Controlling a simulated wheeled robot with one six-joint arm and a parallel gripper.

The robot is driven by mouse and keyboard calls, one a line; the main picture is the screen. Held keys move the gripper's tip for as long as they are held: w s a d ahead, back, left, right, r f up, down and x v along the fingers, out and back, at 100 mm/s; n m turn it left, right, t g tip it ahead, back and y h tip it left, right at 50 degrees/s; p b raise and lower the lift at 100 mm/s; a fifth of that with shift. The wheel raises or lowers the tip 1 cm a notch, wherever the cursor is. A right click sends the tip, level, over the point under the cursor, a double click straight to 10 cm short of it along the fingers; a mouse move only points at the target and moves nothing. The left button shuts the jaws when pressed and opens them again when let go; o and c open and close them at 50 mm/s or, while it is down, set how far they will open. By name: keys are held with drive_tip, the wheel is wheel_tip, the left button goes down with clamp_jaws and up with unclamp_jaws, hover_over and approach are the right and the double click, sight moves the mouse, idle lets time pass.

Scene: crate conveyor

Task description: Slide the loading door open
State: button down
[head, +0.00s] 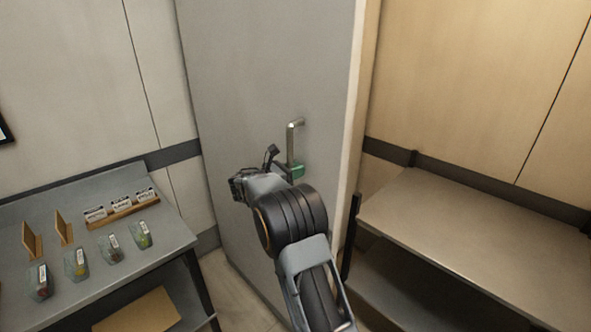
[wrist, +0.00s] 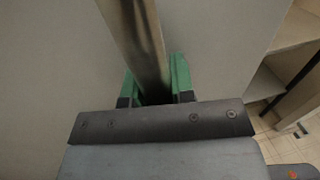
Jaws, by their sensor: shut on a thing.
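The loading door (head: 235,95) is a tall grey panel in the middle of the head view. Its right edge stands next to a lit opening with a shelf unit beyond. A metal bar handle (head: 291,143) stands upright on the door near that edge. My gripper (head: 292,171) is at the lower part of the handle. In the wrist view the handle bar (wrist: 137,40) runs down between the green fingers of my gripper (wrist: 155,88), which are shut on it. My wrist and arm hide the lower part of the door in the head view.
A grey table (head: 150,255) at the left bears several small packets, wooden stands and a label holder (head: 121,209). A shelf unit (head: 470,235) with a bare top stands at the right, beyond the door's edge. A strip of floor (head: 228,285) shows between table and door.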

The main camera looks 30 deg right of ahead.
drive_tip(key=c, duration=1)
unclamp_jaws()
drive_tip(key=shift+o, duration=0.2)
drive_tip(key=a+b, duration=0.3)
drive_tip(key=a, duration=1)
drive_tip(key=shift+s+a, duration=0.35)
drive_tip(key=shift+a, duration=0.05)
